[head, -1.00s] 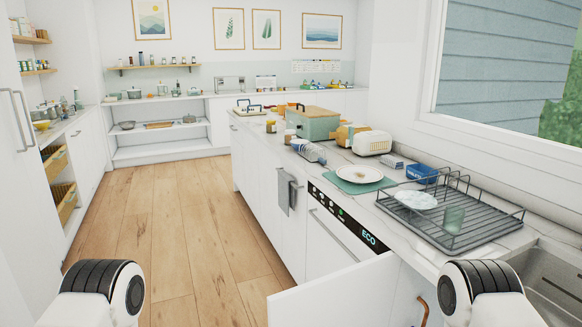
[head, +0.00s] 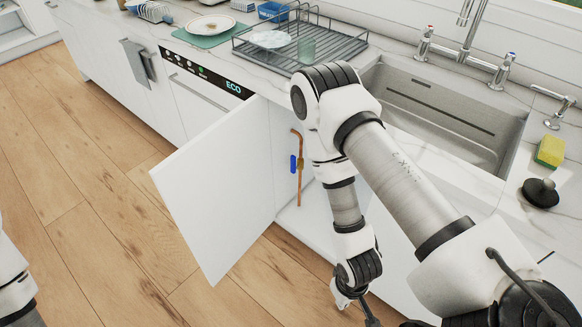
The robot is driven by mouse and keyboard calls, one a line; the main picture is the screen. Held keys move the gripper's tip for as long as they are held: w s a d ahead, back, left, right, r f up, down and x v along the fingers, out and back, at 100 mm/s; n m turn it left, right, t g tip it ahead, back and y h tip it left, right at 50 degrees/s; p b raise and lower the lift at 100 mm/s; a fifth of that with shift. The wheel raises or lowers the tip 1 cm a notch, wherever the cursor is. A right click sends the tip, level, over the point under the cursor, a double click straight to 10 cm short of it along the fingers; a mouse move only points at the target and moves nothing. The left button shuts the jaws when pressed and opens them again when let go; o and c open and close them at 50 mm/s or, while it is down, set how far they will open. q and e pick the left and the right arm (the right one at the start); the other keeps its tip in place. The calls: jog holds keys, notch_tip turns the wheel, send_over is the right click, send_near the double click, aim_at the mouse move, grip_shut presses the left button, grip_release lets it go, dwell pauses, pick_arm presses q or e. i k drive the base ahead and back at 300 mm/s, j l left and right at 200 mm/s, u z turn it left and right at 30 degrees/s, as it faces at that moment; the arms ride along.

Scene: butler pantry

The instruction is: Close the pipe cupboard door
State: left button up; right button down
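The white pipe cupboard door (head: 218,190) stands wide open, swung out to the left over the wood floor. Inside the cupboard a copper pipe (head: 299,180) with a blue handle (head: 293,164) shows. My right arm hangs across the front of the cupboard opening and hides part of it. My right gripper (head: 371,316) is at the bottom edge, low and to the right of the door, apart from it. Only a dark part of it shows, so its opening is unclear. A piece of my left arm shows at the left edge; its gripper is out of view.
The dishwasher (head: 200,100) with a lit ECO panel is left of the cupboard. Above are the sink (head: 450,110), a dish rack (head: 300,45) and a sponge (head: 549,151). The floor (head: 90,190) left of the door is clear.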

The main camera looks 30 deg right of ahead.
aim_at(217, 188)
jog(key=i+j+u, duration=0.15)
jog(key=j+u, duration=0.15)
jog(key=i+j+u, duration=0.35)
jog(key=j+u, duration=0.2)
jog(key=i+j+z, duration=0.1)
jog(key=i+j, duration=0.3)
jog(key=i, duration=0.15)
jog(key=i+j+z, duration=0.1)
jog(key=i+j, duration=0.3)
jog(key=i, duration=0.15)
jog(key=i+l+z, duration=0.1)
jog(key=z, duration=0.35)
jog(key=i+z, duration=0.2)
jog(key=z, duration=0.25)
jog(key=i+z, duration=0.15)
jog(key=z, duration=0.35)
jog(key=i+j+z, duration=0.1)
jog(key=z, duration=0.35)
jog(key=i+j+z, duration=0.15)
jog(key=z, duration=0.3)
jog(key=i+j+z, duration=0.15)
jog(key=z, duration=0.3)
jog(key=i+z, duration=0.1)
jog(key=z, duration=0.2)
jog(key=i+j+z, duration=0.15)
jog(key=z, duration=0.2)
jog(key=k+l, duration=0.55)
jog(key=l, duration=0.2)
